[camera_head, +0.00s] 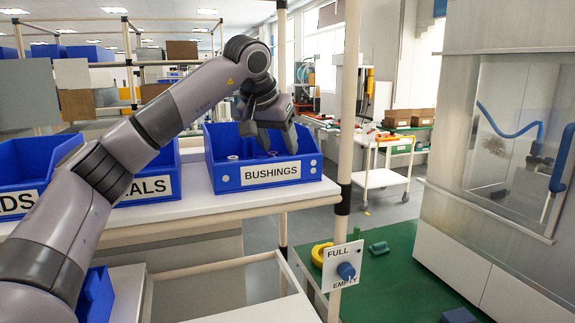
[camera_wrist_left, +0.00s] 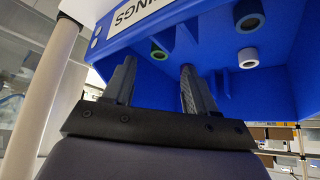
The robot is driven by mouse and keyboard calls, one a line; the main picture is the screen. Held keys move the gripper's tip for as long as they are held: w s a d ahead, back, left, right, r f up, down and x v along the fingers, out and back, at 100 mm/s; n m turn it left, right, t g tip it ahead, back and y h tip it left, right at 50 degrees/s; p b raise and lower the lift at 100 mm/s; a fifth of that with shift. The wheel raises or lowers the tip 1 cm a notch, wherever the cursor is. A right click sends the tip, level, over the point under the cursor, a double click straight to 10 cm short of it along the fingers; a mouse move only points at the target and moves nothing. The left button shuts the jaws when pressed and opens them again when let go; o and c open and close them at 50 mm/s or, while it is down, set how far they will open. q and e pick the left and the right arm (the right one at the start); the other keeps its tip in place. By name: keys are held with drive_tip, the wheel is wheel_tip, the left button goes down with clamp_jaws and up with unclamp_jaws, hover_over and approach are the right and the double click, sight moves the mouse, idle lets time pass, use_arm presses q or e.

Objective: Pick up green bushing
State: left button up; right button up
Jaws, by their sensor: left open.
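The green bushing (camera_wrist_left: 158,51) sits in the blue bin labelled BUSHINGS (camera_head: 271,175), near the bin's front wall in the left wrist view. In that view a white bushing (camera_wrist_left: 248,57) and a dark bushing (camera_wrist_left: 249,22) are in the bin farther right. My left gripper (camera_head: 270,138) is over the bin, pointing down. In the left wrist view its two fingers (camera_wrist_left: 157,63) are apart with nothing between them, and the green bushing appears just beyond the gap. In the head view I cannot pick out the green bushing. My right gripper is not in view.
More blue bins (camera_head: 148,187) stand left of the bushings bin on the white shelf (camera_head: 215,207). A pale post (camera_head: 347,100) rises right of the bin. A metal press cabinet (camera_head: 500,150) stands at right.

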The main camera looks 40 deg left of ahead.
use_arm(q)
drive_tip(key=x, duration=0.5)
drive_tip(key=shift+w+f+p, duration=0.1)
drive_tip(key=shift+w+p, duration=0.05)
drive_tip(key=shift+p, duration=0.25)
clamp_jaws()
